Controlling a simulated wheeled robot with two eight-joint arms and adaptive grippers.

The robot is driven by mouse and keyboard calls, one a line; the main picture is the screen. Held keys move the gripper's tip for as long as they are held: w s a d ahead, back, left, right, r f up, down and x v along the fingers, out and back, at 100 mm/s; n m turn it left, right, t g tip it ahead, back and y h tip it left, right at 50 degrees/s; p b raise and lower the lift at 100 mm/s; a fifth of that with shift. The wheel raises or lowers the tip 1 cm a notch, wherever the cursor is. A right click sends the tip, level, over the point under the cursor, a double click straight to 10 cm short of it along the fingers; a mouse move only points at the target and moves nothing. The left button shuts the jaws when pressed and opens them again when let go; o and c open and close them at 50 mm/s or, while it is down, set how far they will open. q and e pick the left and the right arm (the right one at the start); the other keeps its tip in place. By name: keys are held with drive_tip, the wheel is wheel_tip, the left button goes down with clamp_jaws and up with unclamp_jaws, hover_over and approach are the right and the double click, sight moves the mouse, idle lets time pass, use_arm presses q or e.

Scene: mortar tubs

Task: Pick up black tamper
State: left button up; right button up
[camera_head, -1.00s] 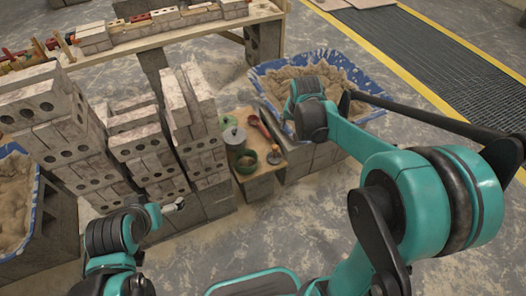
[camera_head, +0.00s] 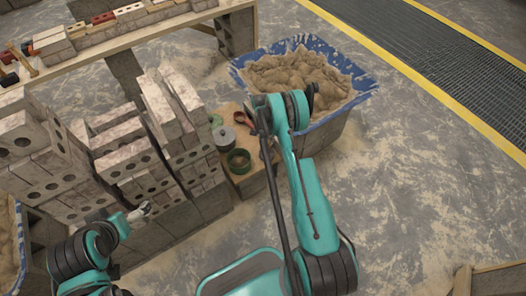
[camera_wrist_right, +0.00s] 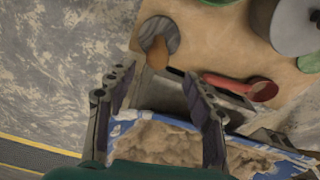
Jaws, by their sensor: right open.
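In the right wrist view, a dark grey round disc with a wooden knob handle (camera_wrist_right: 160,36) lies on a wooden board (camera_wrist_right: 215,50); it looks like the tamper. My right gripper (camera_wrist_right: 158,74) is open and empty, its fingertips just short of the disc and knob. In the head view my right arm covers the disc's place, and the right fingers are hidden. My left gripper (camera_head: 140,211) is small beside the stacked blocks at the lower left; its jaws are not clear.
A red ladle (camera_wrist_right: 255,88) and a grey pot (camera_wrist_right: 290,22) share the board. A green bowl (camera_head: 238,160) stands near its front. A blue tub of sand (camera_head: 300,75) adjoins the board. Stacked blocks (camera_head: 125,150) stand left. Open floor lies right.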

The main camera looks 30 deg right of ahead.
sight(267, 143)
drive_tip(key=f+b, duration=0.1)
drive_tip(key=f, duration=0.1)
drive_tip(key=f+b, duration=0.1)
drive_tip(key=f, duration=0.1)
drive_tip(key=f+b, duration=0.1)
drive_tip(key=f, duration=0.2)
drive_tip(key=shift+s+d+f, duration=0.1)
drive_tip(key=shift+s+d, duration=0.05)
drive_tip(key=shift+d, duration=0.1)
clamp_jaws()
